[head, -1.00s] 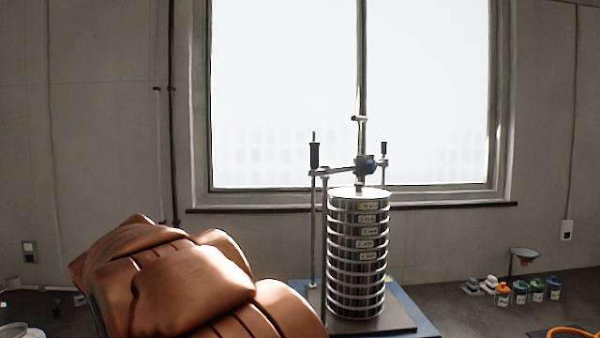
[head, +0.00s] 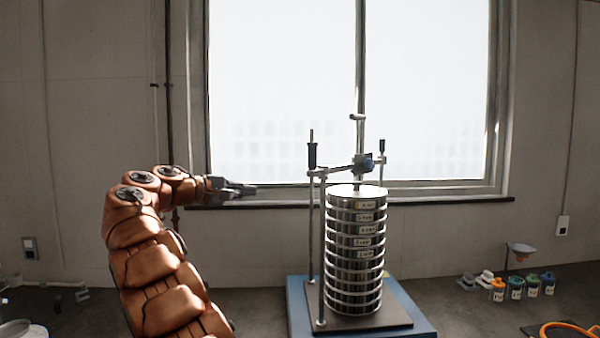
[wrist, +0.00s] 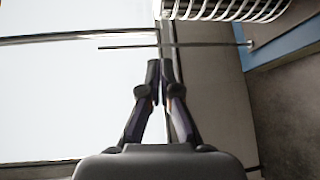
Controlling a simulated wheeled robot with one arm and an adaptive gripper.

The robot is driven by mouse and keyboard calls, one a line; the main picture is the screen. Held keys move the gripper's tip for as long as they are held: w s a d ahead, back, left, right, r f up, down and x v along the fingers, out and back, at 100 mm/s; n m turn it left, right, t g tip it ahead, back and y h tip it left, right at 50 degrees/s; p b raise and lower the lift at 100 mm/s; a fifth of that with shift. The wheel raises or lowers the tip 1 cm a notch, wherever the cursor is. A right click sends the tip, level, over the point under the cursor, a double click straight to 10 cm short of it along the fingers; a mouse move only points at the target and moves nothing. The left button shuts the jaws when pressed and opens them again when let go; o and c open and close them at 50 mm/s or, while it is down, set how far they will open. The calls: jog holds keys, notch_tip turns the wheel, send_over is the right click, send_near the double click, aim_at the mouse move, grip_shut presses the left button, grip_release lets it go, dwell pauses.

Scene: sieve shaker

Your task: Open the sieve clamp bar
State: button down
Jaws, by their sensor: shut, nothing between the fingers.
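The sieve clamp bar (head: 340,169) runs across above the sieve stack (head: 354,260), between two upright rods with black handles (head: 312,155). A blue-grey clamp part (head: 365,163) sits on the bar over the stack's lid. My gripper (head: 252,189) is left of the near rod, slightly below the bar's height, pointing right and apart from it. In the wrist view my gripper (wrist: 160,66) has its fingertips together with nothing between them. The rods (wrist: 125,46) and the stack's rings (wrist: 225,8) show sideways beyond it. The bar itself is not clear there.
The shaker stands on a blue base (head: 300,315) on the dark bench. Several small bottles (head: 515,288) and a funnel on a stand (head: 521,249) are at the right. A window (head: 280,90) is behind. The space between my gripper and the near rod is free.

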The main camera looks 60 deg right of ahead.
jog(key=s+d+r+m+g+h+b, duration=0.1)
jog(key=s+d+r+m+g+b, duration=0.1)
jog(key=s+d, duration=0.6)
jog(key=shift+s+d+r, duration=0.3)
jog(key=shift+d+r, duration=0.5)
jog(key=shift+d, duration=1.25)
jog(key=shift+s+b, duration=0.2)
jog(key=shift+b, duration=0.1)
